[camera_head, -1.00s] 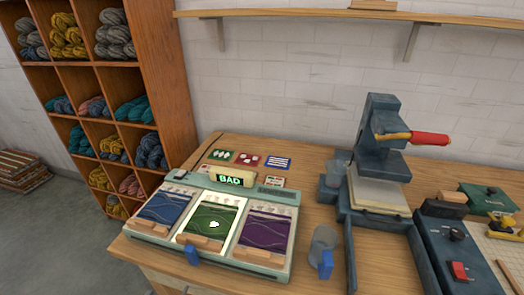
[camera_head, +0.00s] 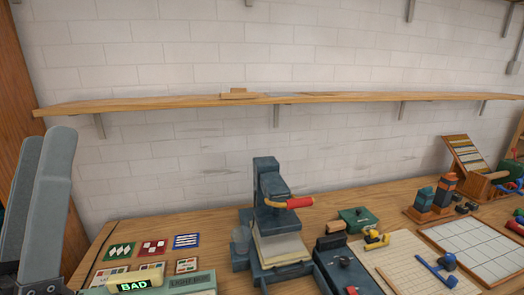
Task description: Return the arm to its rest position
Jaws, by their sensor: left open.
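My left gripper (camera_head: 45,140) stands at the far left edge of the head view. The fingers appear in front of the wall and the wooden side of the shelf unit, clear of the things on the bench. The rest of the arm is cut off by the picture's edge. My right gripper is not in view.
A dark press (camera_head: 266,190) with a red handle stands on the wooden bench (camera_head: 215,215). A device with a lit BAD sign (camera_head: 139,282) is at the lower left, in front of pattern cards (camera_head: 153,247). A long shelf (camera_head: 330,97) crosses the wall above.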

